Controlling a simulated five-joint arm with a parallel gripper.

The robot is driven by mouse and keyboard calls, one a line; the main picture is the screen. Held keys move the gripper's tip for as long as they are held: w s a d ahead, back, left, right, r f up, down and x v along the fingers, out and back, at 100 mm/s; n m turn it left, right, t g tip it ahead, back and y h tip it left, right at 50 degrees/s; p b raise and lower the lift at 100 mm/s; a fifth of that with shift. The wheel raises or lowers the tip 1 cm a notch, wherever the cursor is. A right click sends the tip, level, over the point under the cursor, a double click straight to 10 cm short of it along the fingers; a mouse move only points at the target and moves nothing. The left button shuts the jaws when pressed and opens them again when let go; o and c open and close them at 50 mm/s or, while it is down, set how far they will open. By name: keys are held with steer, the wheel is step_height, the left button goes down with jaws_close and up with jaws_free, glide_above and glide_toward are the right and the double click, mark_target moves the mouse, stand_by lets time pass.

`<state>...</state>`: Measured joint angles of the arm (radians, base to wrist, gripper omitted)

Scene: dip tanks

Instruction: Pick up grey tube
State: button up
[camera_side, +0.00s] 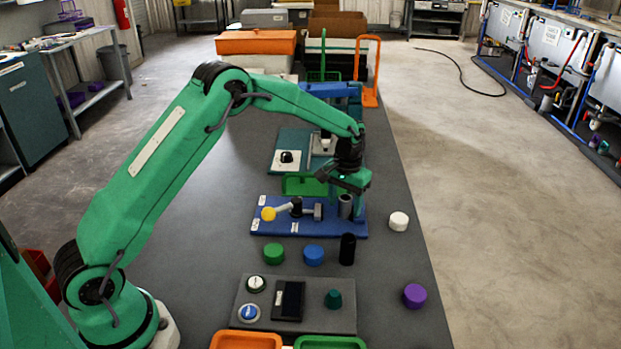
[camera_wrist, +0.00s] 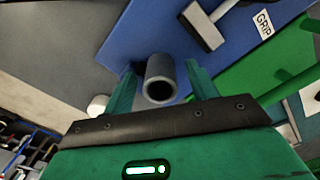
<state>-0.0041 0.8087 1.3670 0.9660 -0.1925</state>
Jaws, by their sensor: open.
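The grey tube (camera_side: 345,206) stands upright on the blue board (camera_side: 262,224), near its right end. In the wrist view the grey tube (camera_wrist: 160,78) shows its hollow open end between my two fingers. My gripper (camera_side: 345,186) is above the tube in the side view, pointing down. In the wrist view my gripper (camera_wrist: 160,90) is open, with one green finger on each side of the tube. I cannot tell whether either finger touches it.
A hammer-shaped piece (camera_side: 300,208) with a yellow knob lies on the blue board left of the tube. A black cylinder (camera_side: 347,249) stands just in front. A white cylinder (camera_side: 398,221) is to the right. A green tray (camera_side: 304,185) lies behind the board.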

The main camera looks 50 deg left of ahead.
mark_target(345, 218)
steer(key=c, duration=1.2)
steer(key=shift+r, duration=0.2)
steer(key=shift+r, duration=0.6)
steer(key=r, duration=0.3)
steer(key=shift+s+d+r, duration=0.1)
steer(key=shift+s+d, duration=0.05)
steer(key=shift+d, duration=0.2)
steer(key=s+d+r, duration=0.2)
steer(key=d, duration=0.1)
steer(key=s+d+r, duration=0.1)
steer(key=d+r, duration=0.1)
steer(key=d, duration=0.1)
steer(key=s+d+r, duration=0.2)
steer(key=d, duration=0.1)
steer(key=shift+s+d+r, duration=0.15)
steer(key=shift+s+r, duration=0.05)
steer(key=shift+s, duration=0.1)
